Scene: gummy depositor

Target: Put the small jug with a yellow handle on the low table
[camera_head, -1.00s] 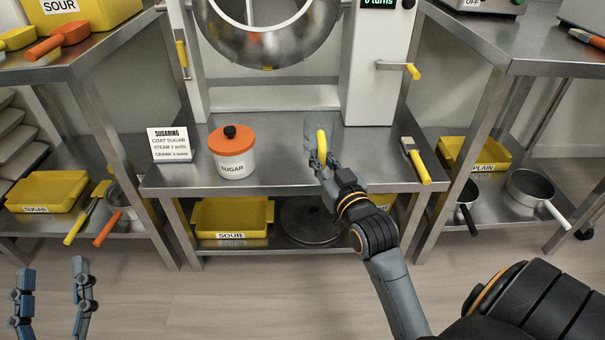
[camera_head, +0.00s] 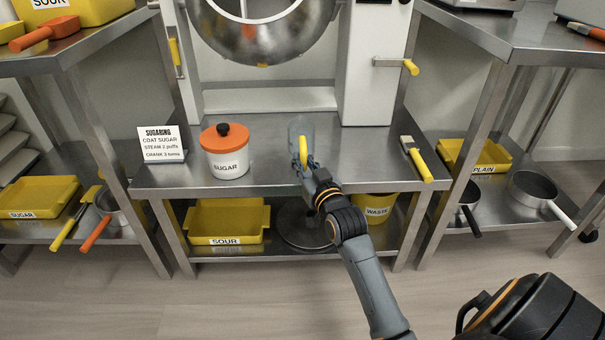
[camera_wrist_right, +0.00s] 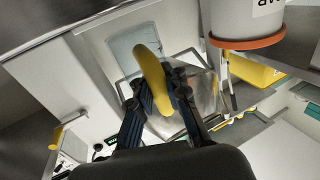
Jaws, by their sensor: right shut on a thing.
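The small clear jug (camera_head: 299,127) with a yellow handle (camera_head: 303,152) is at the middle of the low metal table (camera_head: 262,180), in front of the drum machine. My right gripper (camera_head: 307,163) is shut on the yellow handle. In the right wrist view the yellow handle (camera_wrist_right: 152,75) sits between the fingers of my right gripper (camera_wrist_right: 158,92), with the clear jug body (camera_wrist_right: 128,45) beyond it. I cannot tell whether the jug's base touches the tabletop. My left gripper is not in view.
A white sugar pot (camera_head: 228,162) with an orange lid stands left of the jug. A sign (camera_head: 161,145) stands at the table's left end. A yellow-handled brush (camera_head: 416,160) lies at the right. The steel drum (camera_head: 262,40) hangs behind. Bare tabletop lies between pot and jug.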

